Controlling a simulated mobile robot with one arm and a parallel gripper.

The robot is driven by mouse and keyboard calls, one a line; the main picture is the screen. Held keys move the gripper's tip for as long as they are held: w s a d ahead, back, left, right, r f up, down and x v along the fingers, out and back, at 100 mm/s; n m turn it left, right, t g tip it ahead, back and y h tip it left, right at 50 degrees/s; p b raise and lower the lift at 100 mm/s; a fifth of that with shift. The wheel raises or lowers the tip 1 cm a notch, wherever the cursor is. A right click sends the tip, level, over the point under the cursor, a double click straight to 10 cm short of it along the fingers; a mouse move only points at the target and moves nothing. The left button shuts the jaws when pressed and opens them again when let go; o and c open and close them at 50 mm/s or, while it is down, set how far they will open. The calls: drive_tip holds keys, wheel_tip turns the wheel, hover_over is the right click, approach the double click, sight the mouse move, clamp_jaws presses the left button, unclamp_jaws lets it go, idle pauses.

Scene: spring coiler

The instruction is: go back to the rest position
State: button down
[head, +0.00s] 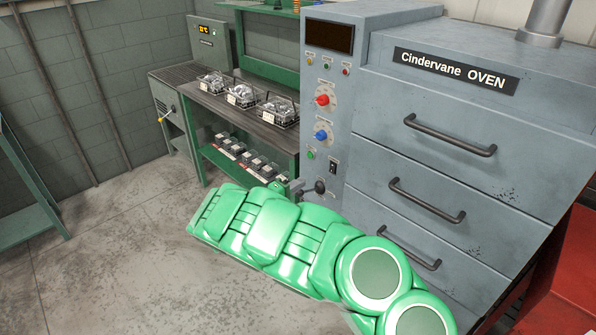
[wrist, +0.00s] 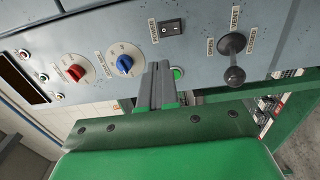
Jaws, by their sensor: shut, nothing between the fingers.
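My gripper (wrist: 158,72) shows in the wrist view with its two grey fingers pressed together and nothing between them. Its tips are in front of the oven's control panel (wrist: 205,75), close to a lit green button (wrist: 177,72); I cannot tell if they touch it. In the head view my green arm reaches across the front of the oven (head: 450,110), and my gripper (head: 298,188) is partly hidden at its far end, beside the black vent lever knob (head: 320,186).
The panel has a red knob (head: 323,100), a blue knob (head: 321,135) and a power switch (head: 333,166). Three drawers with bar handles (head: 449,136) are at right. A green bench (head: 262,130) holds wire baskets (head: 242,94). The floor (head: 120,250) at left is clear.

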drive_tip(key=s+d+r+m+g+h, duration=0.1)
drive_tip(key=s+d+r+m+g, duration=0.4)
drive_tip(key=s+d+r, duration=0.55)
drive_tip(key=s+d+r+m+g, duration=0.2)
drive_tip(key=s+d+r+g, duration=0.5)
drive_tip(key=d, duration=0.7)
drive_tip(key=s+a+g+y, duration=0.1)
drive_tip(key=s+y, duration=0.3)
drive_tip(key=s, duration=0.8)
drive_tip(key=s+a+r+m+y, duration=0.1)
drive_tip(key=s+a+y, duration=0.3)
drive_tip(key=s, duration=0.9)
drive_tip(key=s+a+m+g+y, duration=0.1)
drive_tip(key=s+a+y, duration=0.2)
drive_tip(key=s, duration=0.9)
drive_tip(key=y, duration=0.2)
drive_tip(key=shift+s+a+r+g+y, duration=0.25)
drive_tip(key=shift+s+g+y, duration=0.05)
drive_tip(key=shift+s+y, duration=0.1)
